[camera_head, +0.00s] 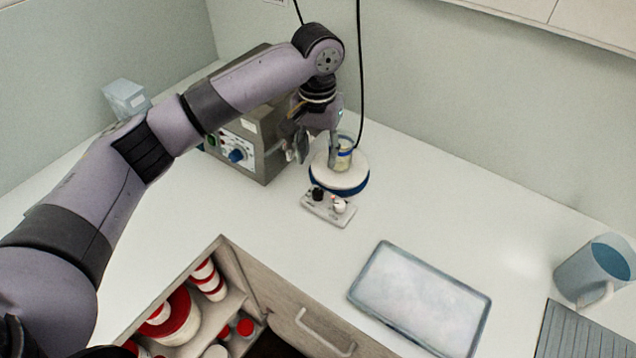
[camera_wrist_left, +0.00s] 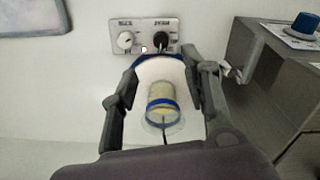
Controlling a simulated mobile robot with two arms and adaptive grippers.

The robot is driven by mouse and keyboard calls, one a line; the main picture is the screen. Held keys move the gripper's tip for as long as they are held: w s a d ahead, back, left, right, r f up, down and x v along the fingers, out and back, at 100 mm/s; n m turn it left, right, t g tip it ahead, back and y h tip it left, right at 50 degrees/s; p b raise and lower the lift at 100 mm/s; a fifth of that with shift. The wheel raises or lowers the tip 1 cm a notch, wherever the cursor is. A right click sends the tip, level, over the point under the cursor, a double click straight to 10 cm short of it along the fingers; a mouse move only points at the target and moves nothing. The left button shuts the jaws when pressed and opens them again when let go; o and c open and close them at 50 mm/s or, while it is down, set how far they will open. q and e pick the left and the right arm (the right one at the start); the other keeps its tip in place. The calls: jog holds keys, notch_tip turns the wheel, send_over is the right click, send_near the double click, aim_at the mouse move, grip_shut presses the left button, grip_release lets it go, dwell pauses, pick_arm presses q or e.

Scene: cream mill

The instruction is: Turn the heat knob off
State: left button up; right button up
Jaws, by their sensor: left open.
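The hotplate has a round white top with a blue rim (camera_head: 340,178) and a small grey control panel (camera_head: 329,209). The black knob (camera_head: 318,193) appears to be the heat knob, by the upside-down label beside it in the left wrist view (camera_wrist_left: 161,48). A white knob (camera_head: 339,206) sits beside it. A glass beaker with pale yellow contents and a blue band (camera_head: 344,157) stands on the plate. My left gripper (camera_head: 318,150) is open and empty above the plate; in the wrist view its fingers (camera_wrist_left: 160,70) spread either side of the beaker, short of the knobs. My right gripper is not in view.
A grey box-shaped instrument with a blue knob (camera_head: 236,156) stands left of the hotplate. A black cable (camera_head: 360,70) hangs down to the beaker. A shallow tray (camera_head: 420,300) and a blue jug (camera_head: 594,270) are at right. An open drawer (camera_head: 235,275) holds red-and-white containers.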

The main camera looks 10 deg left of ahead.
pick_arm(q)
send_over(318, 191)
notch_tip(318, 191, down, 4)
jog(key=shift+s+f+p, duration=0.1)
jog(key=shift+s+p, duration=0.05)
jog(key=shift+p, duration=0.2)
notch_tip(318, 191, down, 7)
jog(key=shift+f+p, duration=0.1)
jog(key=shift+p, duration=0.55)
jog(key=shift+f, duration=0.35)
jog(key=shift+c, duration=0.2)
grip_shut()
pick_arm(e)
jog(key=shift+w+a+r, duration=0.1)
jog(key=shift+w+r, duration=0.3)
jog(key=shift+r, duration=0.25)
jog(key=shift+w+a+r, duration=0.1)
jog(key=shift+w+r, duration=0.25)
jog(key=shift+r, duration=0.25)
